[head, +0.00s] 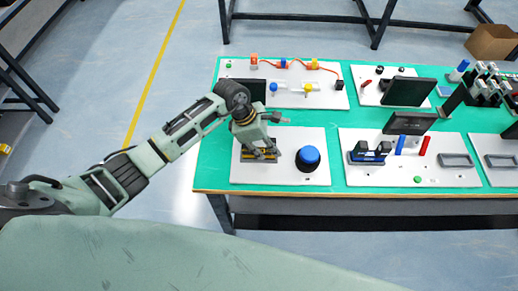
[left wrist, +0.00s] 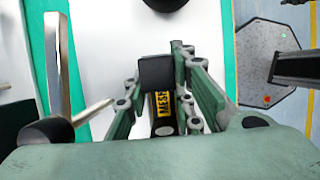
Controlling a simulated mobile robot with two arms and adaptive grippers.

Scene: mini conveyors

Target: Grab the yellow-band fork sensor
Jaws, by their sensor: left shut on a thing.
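My left gripper (head: 258,152) is low over a white board at the near left of the green table, its fingers pointing down. In the left wrist view, the gripper (left wrist: 162,105) has its green fingers on both sides of the fork sensor (left wrist: 156,73). The sensor is a black block with a yellow band (left wrist: 161,103) carrying dark letters. The fingers are closed on it and hide its sides. In the head view the gripper covers most of the sensor. Whether it still touches the board cannot be told. My right gripper is not in view.
A blue-domed black device (head: 308,158) stands just right of the gripper on the same white board (head: 315,137). A board with orange and yellow parts (head: 300,97) lies behind. A board with blue and red cylinders (head: 412,146) lies to the right. The floor left of the table is clear.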

